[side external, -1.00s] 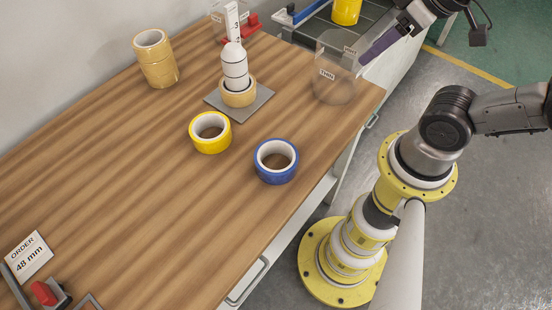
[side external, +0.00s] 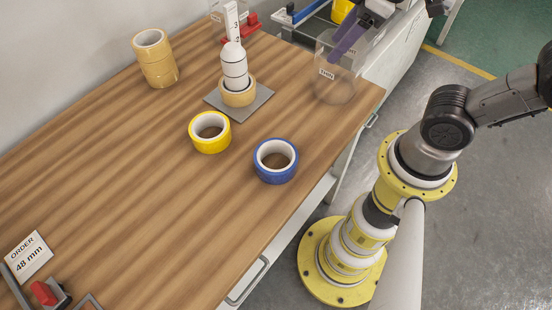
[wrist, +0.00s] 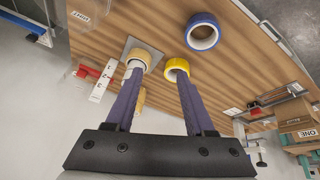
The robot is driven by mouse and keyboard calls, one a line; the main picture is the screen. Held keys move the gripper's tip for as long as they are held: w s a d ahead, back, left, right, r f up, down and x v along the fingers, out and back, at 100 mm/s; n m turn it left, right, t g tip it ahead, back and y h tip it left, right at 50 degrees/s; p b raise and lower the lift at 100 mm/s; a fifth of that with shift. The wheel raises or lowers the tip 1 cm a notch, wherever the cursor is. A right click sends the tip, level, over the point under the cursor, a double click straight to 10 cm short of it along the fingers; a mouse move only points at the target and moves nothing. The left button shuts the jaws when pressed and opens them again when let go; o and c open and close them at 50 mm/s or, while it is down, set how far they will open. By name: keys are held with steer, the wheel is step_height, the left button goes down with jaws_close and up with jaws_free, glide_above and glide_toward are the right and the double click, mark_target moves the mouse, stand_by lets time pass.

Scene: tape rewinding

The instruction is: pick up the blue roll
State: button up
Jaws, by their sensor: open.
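The blue roll (side external: 275,177) lies flat on the wooden table (side external: 120,190), close to its right edge. In the wrist view, the blue roll (wrist: 201,18) is at the top, beyond my fingertips and a little right. My gripper (side external: 334,56) is near the table's far right end, up and right of the blue roll and well apart from it. In the wrist view, my gripper (wrist: 158,74) shows two purple fingers spread apart with nothing held between them. In the side view, part of my gripper is cut off by the top edge.
A yellow roll (side external: 210,147) lies left of the blue one. A tan roll (side external: 239,99) sits around a white post on a grey plate (side external: 262,100). Stacked tan rolls (side external: 160,72) stand farther back. A clear bin (side external: 334,92) stands by my gripper. The near table is mostly clear.

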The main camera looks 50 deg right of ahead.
steer(key=w+a+f+n+g, duration=0.3)
steer(key=a+f+n, duration=0.2)
steer(key=a+f, duration=0.3)
steer(key=n+g, duration=0.2)
steer(key=n, duration=0.1)
glide_above(285, 171)
step_height(285, 171, down, 5)
steer(key=shift+h, duration=0.3)
step_height(285, 171, down, 14)
steer(key=shift+r, duration=0.2)
jaws_close()
